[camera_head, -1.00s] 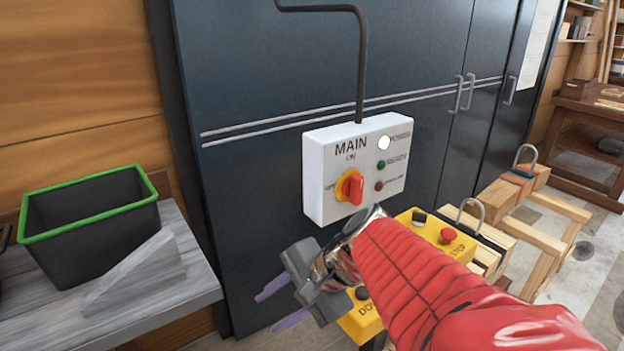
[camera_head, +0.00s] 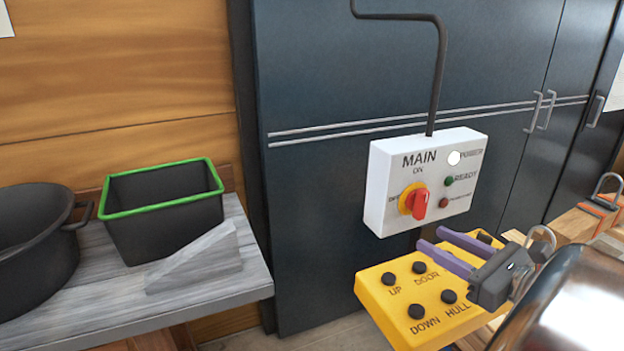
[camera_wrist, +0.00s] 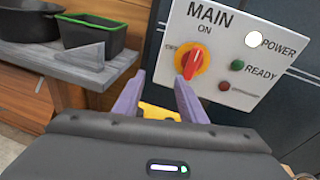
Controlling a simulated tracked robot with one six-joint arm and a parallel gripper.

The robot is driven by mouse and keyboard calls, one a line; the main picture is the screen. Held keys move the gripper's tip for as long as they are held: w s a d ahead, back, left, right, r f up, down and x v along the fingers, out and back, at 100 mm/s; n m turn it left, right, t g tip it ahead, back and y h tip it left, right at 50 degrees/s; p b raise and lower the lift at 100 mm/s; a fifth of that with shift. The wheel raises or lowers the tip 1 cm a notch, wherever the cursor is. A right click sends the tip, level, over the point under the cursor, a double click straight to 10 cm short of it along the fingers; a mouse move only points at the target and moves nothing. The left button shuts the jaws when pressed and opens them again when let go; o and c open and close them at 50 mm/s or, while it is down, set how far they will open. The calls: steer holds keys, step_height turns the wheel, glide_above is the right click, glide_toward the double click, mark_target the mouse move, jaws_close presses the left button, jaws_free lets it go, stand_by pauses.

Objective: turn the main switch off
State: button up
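The main switch (camera_head: 416,203) is a red knob on a yellow disc, on the front of a white box (camera_head: 384,195) labelled MAIN. ON is printed above the knob and OFF to its left. The knob's handle stands close to upright, in line with ON. In the wrist view the knob (camera_wrist: 192,63) is above the fingers, slightly right of their gap. My gripper (camera_head: 432,240) has two purple fingers, apart with nothing between them. It is below and right of the knob in the head view, not touching it.
A white POWER lamp (camera_head: 454,158), a green READY lamp (camera_head: 449,181) and a red lamp (camera_head: 444,203) sit right of the knob. A yellow button box (camera_head: 400,300) is below my gripper. A green-rimmed bin (camera_head: 165,225) and black pot (camera_head: 35,250) stand on the left bench.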

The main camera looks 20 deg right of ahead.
mark_target(427, 200)
steer(key=s+d+r+m+t+h, duration=0.2)
steer(key=s+d+m, duration=0.1)
steer(key=d, duration=0.2)
steer(key=shift+s+d+h, duration=0.15)
steer(key=shift+s+h, duration=0.05)
steer(key=shift+h, duration=0.1)
steer(key=shift+w+r, duration=0.1)
steer(key=shift+w+a, duration=0.15)
steer(key=shift+w, duration=3.3)
steer(key=shift+w+a, duration=0.15)
steer(key=shift+w, duration=3.25)
steer(key=shift+d, duration=0.1)
jaws_close()
